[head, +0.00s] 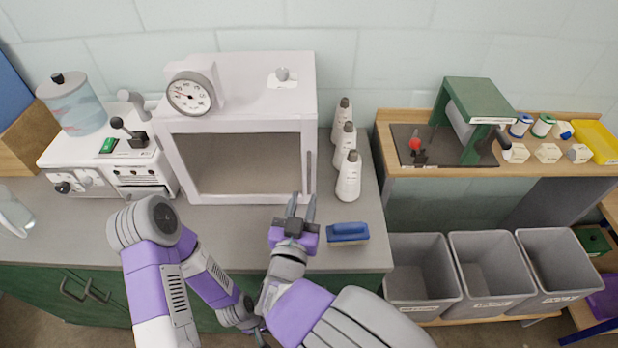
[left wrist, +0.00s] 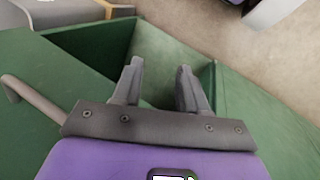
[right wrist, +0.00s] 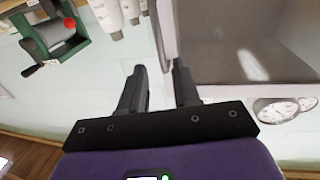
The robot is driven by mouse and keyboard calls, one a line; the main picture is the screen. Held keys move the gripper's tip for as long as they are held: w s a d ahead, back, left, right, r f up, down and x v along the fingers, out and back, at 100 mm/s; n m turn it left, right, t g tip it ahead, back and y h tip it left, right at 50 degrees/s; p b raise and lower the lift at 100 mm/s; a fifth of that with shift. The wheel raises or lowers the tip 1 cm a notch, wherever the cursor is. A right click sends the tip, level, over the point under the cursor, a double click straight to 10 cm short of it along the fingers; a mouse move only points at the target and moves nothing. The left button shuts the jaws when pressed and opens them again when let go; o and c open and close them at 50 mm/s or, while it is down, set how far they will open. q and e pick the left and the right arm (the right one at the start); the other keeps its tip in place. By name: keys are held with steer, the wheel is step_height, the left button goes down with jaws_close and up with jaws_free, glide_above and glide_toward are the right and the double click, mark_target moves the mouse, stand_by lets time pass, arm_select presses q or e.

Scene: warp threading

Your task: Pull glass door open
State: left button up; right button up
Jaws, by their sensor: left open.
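The white cabinet (head: 240,85) stands on the counter against the tiled wall. Its front glass door (head: 245,165) has a white frame and looks shut, with a slim grey upright handle (head: 308,160) on its right side. My right gripper (head: 301,203) is open and empty, just in front of the door's lower right corner and below the handle, apart from it. In the right wrist view, the glass (right wrist: 250,45) shows beyond the open fingers (right wrist: 160,85). My left gripper (left wrist: 160,85) is open and empty beside green cabinetry; in the head view it is mostly hidden low down.
White bottles (head: 348,175) stand right of the cabinet, and a blue brush (head: 348,233) lies near my right gripper. A dial gauge (head: 190,93) sits on the cabinet top. A white machine (head: 110,160) stands left. Grey bins (head: 420,270) are right of the counter.

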mark_target(309, 181)
steer(key=w, duration=0.2)
steer(key=w+d+b, duration=0.1)
steer(key=w, duration=0.2)
steer(key=w+f+b, duration=0.1)
steer(key=w, duration=0.2)
steer(key=shift+d, duration=0.25)
jaws_close()
